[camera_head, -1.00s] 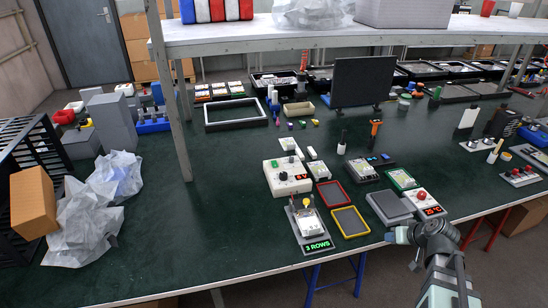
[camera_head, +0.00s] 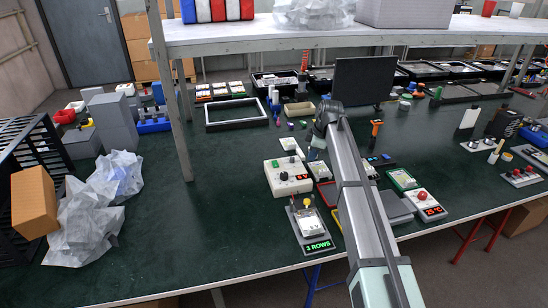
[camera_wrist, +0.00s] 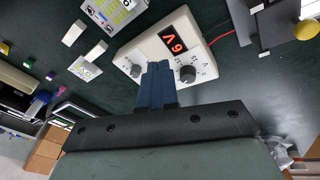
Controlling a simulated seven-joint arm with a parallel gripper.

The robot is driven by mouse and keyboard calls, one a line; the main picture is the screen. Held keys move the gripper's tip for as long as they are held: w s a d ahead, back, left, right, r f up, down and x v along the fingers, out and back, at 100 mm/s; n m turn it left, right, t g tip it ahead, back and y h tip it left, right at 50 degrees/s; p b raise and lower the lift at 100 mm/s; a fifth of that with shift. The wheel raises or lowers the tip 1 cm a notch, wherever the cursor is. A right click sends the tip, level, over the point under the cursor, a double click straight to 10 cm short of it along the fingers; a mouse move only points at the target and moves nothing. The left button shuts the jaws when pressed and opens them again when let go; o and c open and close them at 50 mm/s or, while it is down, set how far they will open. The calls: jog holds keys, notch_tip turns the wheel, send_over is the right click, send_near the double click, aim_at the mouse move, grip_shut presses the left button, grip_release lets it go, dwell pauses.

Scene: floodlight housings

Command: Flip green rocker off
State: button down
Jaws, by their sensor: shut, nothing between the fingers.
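A white box (camera_head: 288,176) with a red lit display stands on the green table. Its green rocker (camera_head: 274,163) shows as a small green patch at the upper left of the panel; its tilt is too small to tell. The white box also shows in the wrist view (camera_wrist: 165,48), with the display and dark knobs. The green rocker does not show there; my fingers cover part of the panel. My gripper (camera_wrist: 158,66) is shut and empty, its blue fingers pointing at the box. In the head view my gripper (camera_head: 313,153) is right of the box, partly hidden by my wrist.
A small device with a green "3 ROWS" display (camera_head: 319,246) stands in front of the box. A white device with a red button (camera_head: 422,197) is at the right. Small white blocks (camera_wrist: 96,50) lie near the box.

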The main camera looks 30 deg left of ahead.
aim_at(274, 162)
jog(key=a+r+n+h, duration=0.1)
jog(key=a+r+n, duration=0.1)
jog(key=a, duration=0.5)
jog(key=s+a+r+n+h, duration=0.1)
jog(key=a+r+n, duration=0.2)
jog(key=a, duration=0.5)
jog(key=shift+a+r, duration=0.2)
jog(key=shift+r, duration=0.45)
jog(key=shift+f, duration=0.1)
jog(key=f, duration=0.9)
jog(key=w+a+f, duration=0.1)
jog(key=f, duration=0.3)
jog(key=shift+w+f, duration=0.1)
jog(key=shift+f, duration=0.3)
jog(key=shift+a, duration=0.1)
jog(key=shift+w+a+f, duration=0.1)
jog(key=shift+f, duration=0.2)
